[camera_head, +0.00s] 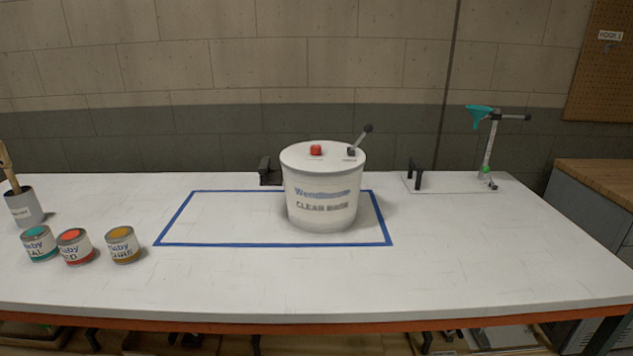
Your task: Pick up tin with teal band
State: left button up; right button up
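The tin with the teal band (39,245) stands upright at the left of the white table. It has a white label with dark lettering and a teal top. A tin with a red band (77,248) stands close to its right, and a tin with an ochre band (123,246) stands further right. Neither of my grippers shows in the head view, so I cannot see whether they are open or shut.
A grey cup (25,208) holding a wooden stick stands just behind the teal tin. A large white bucket (324,207) stands inside a blue taped rectangle (180,244). A stand with a teal-handled tool (488,150) is at the back right. The table's front is clear.

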aim_at(40, 243)
jog(key=u, duration=1.5)
jog(key=z, duration=0.45)
jog(key=i+j+z, duration=0.15)
jog(key=j+z, duration=0.2)
jog(key=i+j+z, duration=0.1)
jog(key=j+z, duration=0.3)
jog(key=i+j+z, duration=0.2)
jog(key=j, duration=0.9)
jog(key=k+l, duration=0.05)
jog(key=k, duration=0.05)
